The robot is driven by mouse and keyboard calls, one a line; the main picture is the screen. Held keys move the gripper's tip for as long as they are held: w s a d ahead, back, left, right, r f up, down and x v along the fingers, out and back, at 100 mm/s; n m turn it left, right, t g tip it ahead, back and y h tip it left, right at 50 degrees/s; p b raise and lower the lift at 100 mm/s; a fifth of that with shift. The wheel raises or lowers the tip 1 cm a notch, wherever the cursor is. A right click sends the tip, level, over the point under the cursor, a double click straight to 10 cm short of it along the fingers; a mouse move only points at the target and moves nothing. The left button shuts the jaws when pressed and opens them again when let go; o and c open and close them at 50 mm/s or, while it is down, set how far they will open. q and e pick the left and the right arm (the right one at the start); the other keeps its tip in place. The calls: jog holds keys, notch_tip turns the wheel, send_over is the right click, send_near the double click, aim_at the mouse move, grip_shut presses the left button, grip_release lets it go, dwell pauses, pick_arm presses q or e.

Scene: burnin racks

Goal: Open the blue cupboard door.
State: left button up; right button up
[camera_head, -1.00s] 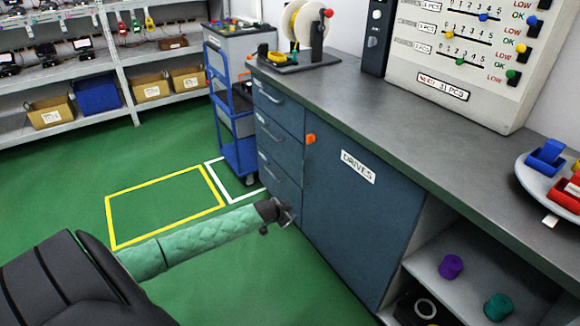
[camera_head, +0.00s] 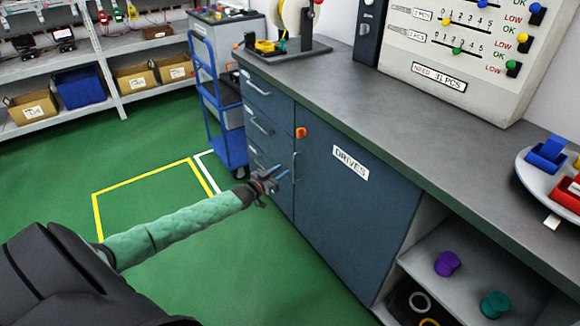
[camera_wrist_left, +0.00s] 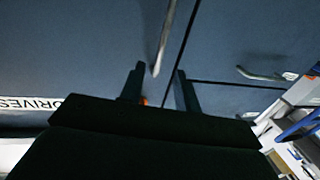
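The blue cupboard door (camera_head: 355,215), labelled DRIVES, is shut under the counter; it also shows in the left wrist view (camera_wrist_left: 75,45). Its upright metal bar handle (camera_head: 294,168) is near the door's left edge. An orange piece (camera_head: 301,133) sits just above the handle. My left gripper (camera_head: 281,174) is open just in front of the handle. In the left wrist view its fingers (camera_wrist_left: 158,76) stand apart, with the handle (camera_wrist_left: 165,40) lined up between them; I cannot tell whether they touch it. My right gripper is not in view.
Drawers (camera_head: 258,125) with bar handles are left of the door. An open shelf (camera_head: 470,250) with spools is on its right. A blue trolley (camera_head: 222,115) stands beyond the drawers. The green floor (camera_head: 235,275) before the door is clear. A grey counter (camera_head: 370,100) runs above.

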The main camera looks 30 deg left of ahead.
pick_arm(q)
jog(key=shift+w+d, duration=0.2)
jog(key=shift+w, duration=0.75)
jog(key=shift+w+d, duration=0.15)
jog(key=shift+w, duration=0.75)
jog(key=shift+w+d, duration=0.2)
jog(key=shift+w, duration=0.75)
grip_shut()
